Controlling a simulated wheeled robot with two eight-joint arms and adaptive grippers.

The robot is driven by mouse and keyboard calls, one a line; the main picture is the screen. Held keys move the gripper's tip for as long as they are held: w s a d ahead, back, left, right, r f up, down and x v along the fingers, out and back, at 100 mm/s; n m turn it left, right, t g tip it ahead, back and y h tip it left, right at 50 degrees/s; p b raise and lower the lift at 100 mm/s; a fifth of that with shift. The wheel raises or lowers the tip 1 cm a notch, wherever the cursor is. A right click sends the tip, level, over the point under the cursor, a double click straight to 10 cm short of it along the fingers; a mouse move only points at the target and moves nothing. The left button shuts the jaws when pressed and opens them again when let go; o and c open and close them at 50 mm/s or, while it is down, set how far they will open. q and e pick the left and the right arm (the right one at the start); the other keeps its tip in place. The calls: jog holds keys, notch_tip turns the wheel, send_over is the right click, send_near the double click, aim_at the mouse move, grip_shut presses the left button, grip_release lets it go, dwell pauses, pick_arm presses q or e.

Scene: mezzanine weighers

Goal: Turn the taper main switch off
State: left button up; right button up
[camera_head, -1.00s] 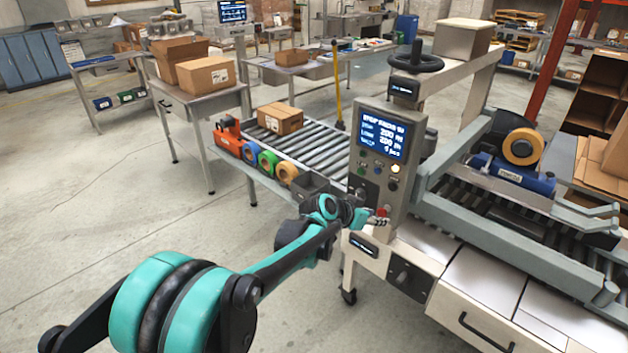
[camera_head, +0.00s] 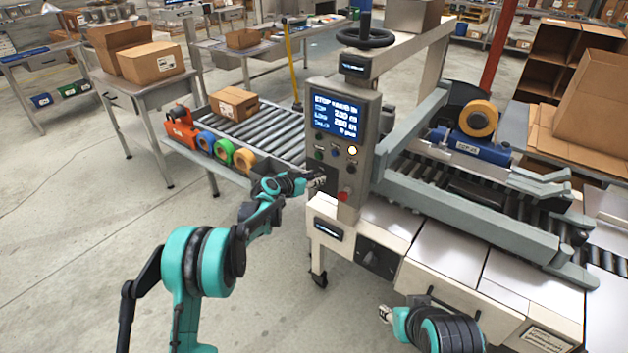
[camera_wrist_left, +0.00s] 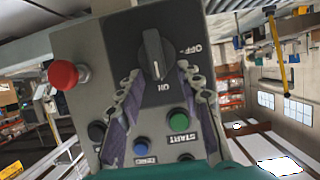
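The main switch (camera_wrist_left: 152,56) is a dark rotary knob on a black plate in the left wrist view, marked OFF at upper right and ON below. Its handle runs roughly up and down the picture, with the lower end by ON. My left gripper (camera_wrist_left: 160,92) is open, with one finger on each side just below the knob. In the head view my left gripper (camera_head: 319,181) is at the lower left of the taper's control panel (camera_head: 340,150); there the knob cannot be made out. My right gripper (camera_head: 385,314) is low in front of the taper; its finger opening is unclear.
A red stop button (camera_wrist_left: 67,75) sits beside the switch plate. A green START button (camera_wrist_left: 179,121) and a blue button (camera_wrist_left: 141,146) are near the fingers. A roller conveyor (camera_head: 265,130) with a carton (camera_head: 234,103) lies left of the panel. Open floor is at left.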

pick_arm(q)
jog(key=shift+w+d+f, duration=0.1)
jog(key=shift+w+d, duration=0.15)
jog(key=shift+w, duration=0.05)
grip_shut()
